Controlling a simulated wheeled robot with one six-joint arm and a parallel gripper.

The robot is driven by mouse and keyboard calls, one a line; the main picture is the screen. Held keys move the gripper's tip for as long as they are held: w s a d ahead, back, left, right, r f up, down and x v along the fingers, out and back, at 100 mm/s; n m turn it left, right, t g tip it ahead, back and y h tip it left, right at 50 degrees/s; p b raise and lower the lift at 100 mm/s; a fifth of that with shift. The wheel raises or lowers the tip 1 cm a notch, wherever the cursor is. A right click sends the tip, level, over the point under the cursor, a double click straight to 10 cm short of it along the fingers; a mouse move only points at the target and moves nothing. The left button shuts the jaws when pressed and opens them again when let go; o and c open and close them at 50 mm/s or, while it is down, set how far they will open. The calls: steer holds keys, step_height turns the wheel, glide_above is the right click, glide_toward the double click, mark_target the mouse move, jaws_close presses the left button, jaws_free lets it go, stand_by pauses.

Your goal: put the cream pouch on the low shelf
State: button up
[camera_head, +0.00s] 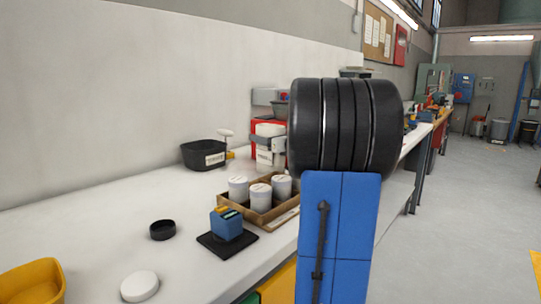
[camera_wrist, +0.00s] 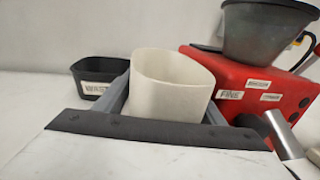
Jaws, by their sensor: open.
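A cream, open-topped container (camera_wrist: 172,82), probably the pouch, stands upright in the middle of the wrist view. My gripper (camera_wrist: 165,100) shows there as grey fingers on either side of it, with a dark bar in front. The fingers are open, and I cannot tell whether either touches it. In the head view a pale object (camera_head: 265,157) stands by the red machine; I cannot tell whether it is the same thing. I cannot identify the low shelf in either view.
A red machine (camera_wrist: 255,95) with a grey bowl (camera_wrist: 262,35) stands close on the right. A black bin (camera_head: 203,155) stands left of it. A tray (camera_head: 275,215) with white jars and a blue device (camera_head: 227,224) are nearer.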

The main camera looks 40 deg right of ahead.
steer(key=c, duration=1.2)
